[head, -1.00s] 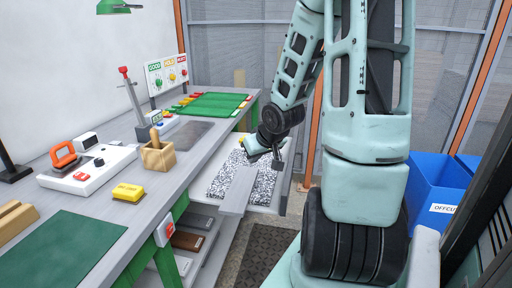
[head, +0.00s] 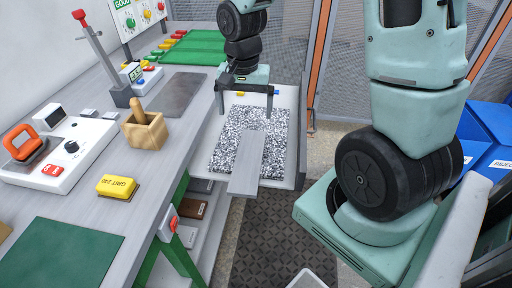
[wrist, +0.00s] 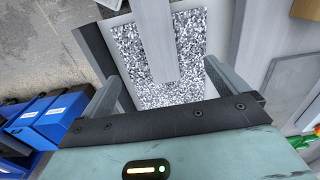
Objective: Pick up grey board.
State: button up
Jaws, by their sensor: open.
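The grey board (head: 248,162) is a flat, long plank lying on a speckled black-and-white pad (head: 225,150) on a white shelf or tray beside the bench. Its near end sticks out past the pad's near edge. My gripper (head: 245,112) is open above the far part of the pad, with its two fingers pointing down and spread apart. In the wrist view the board (wrist: 157,40) runs between the two fingers (wrist: 155,82), and the pad shows on both sides of it. The gripper holds nothing. I cannot tell the exact height of the fingertips above the pad.
The workbench (head: 150,205) on the left carries a wooden box (head: 144,131), a yellow block (head: 117,186), a white device (head: 70,150) and green mats (head: 200,47). Blue bins (head: 490,140) stand at the right. A dark floor mat (head: 270,235) lies in front.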

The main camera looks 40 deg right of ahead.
send_over(249, 158)
jog(key=f, duration=1.2)
jog(key=shift+w+a+b, duration=0.1)
jog(key=shift+a+b, duration=0.2)
jog(key=shift+d+f, duration=0.15)
jog(key=shift+f, duration=1.2)
jog(key=shift+d+f, duration=0.15)
jog(key=shift+f, duration=1.2)
jog(key=c, duration=1.2)
